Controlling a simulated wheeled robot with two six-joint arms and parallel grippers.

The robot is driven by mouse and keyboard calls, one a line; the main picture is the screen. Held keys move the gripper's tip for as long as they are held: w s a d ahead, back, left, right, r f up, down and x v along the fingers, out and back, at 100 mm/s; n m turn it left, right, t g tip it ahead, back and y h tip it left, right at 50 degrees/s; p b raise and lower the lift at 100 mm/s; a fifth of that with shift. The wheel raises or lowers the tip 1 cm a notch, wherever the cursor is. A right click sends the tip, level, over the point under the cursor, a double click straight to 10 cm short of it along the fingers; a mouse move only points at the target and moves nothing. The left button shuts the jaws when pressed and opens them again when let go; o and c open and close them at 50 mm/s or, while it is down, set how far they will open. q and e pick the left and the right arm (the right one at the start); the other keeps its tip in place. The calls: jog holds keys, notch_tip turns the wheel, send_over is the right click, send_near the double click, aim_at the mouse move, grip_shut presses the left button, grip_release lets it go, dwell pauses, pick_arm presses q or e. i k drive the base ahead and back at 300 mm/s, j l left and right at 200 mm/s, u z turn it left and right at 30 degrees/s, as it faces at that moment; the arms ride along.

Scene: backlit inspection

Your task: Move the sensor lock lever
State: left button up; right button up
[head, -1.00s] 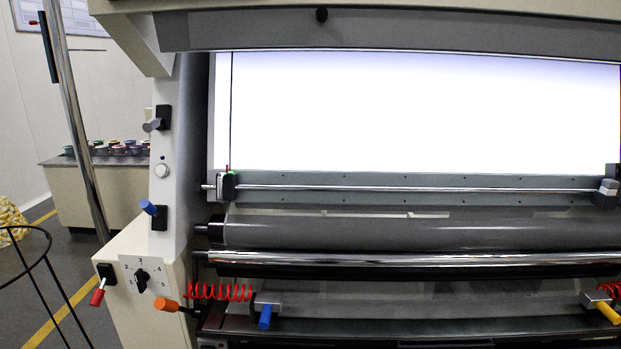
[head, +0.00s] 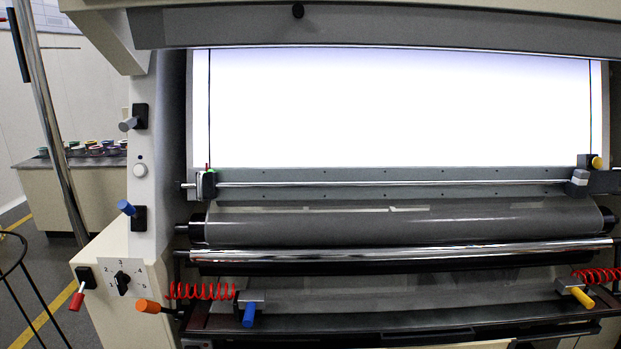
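Several levers show on the inspection machine, and I cannot tell which one is the sensor lock lever. A small carriage (head: 206,185) with a thin red tip sits at the left end of the chrome rail (head: 390,184). A grey block (head: 578,181) sits at its right end, with a yellow knob (head: 597,162) just above it. On the left column are a grey lever (head: 128,124) and a blue lever (head: 126,208). A blue handle (head: 249,315) and a yellow handle (head: 581,297) hang at the lower bar's ends. Neither gripper is in view.
A red-handled switch (head: 77,300), a numbered rotary dial (head: 122,283) and an orange knob (head: 148,306) are at lower left. Red coiled cables (head: 200,291) flank the lower bar. A wire stand (head: 20,270) is at the left edge. The lit panel (head: 400,108) is clear.

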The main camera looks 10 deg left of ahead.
aim_at(127, 208)
jog(key=i+l, duration=0.15)
jog(key=i, duration=0.15)
jog(key=i+l, duration=0.2)
jog(key=i, duration=0.15)
jog(key=i+l+u, duration=0.15)
jog(key=u, duration=1.8)
jog(key=i+l, duration=0.05)
